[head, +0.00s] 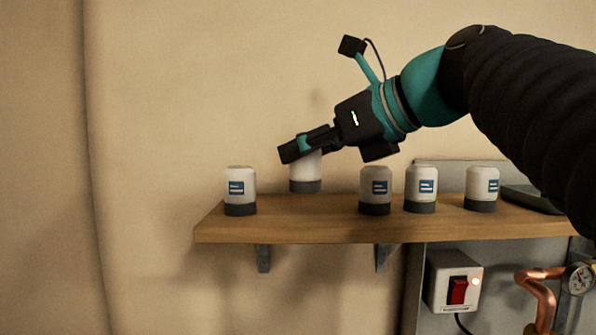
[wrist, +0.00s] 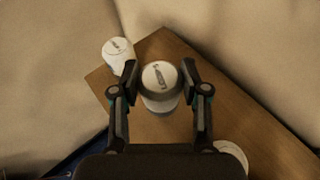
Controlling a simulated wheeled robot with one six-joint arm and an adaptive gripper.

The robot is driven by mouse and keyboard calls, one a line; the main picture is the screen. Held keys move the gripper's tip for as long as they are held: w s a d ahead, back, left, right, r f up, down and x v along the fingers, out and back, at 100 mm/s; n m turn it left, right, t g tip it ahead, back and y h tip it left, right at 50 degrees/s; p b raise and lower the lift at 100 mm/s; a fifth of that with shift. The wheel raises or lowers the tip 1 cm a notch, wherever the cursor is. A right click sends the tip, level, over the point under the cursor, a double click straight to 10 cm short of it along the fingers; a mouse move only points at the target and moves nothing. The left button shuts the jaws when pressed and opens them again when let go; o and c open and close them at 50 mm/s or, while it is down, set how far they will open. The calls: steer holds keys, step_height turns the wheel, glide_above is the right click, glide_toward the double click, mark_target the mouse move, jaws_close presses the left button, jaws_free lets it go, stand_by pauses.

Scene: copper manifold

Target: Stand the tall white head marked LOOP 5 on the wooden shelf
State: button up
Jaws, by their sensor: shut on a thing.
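My gripper (head: 290,152) is shut on a white head (head: 305,172) with a dark grey base, over the left part of the wooden shelf (head: 300,232). In the wrist view the fingers (wrist: 160,80) close on both sides of this head (wrist: 158,85), with the shelf (wrist: 255,125) below. The head looks upright. Its base shows near the shelf's back edge in the head view; I cannot tell whether it touches the wood. A dark mark shows on its top, too small to read, so LOOP 5 cannot be confirmed.
One white head (head: 240,190) stands left of the held one. To the right stand others: one (head: 375,190), another (head: 421,188) and another (head: 482,188). A dark object (head: 530,198) lies at the right end. Below are a red switch box (head: 455,285) and copper pipe (head: 545,295).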

mark_target(319, 167)
steer(key=shift+f, duration=1.3)
steer(key=shift+f, duration=0.15)
steer(key=o, duration=1.3)
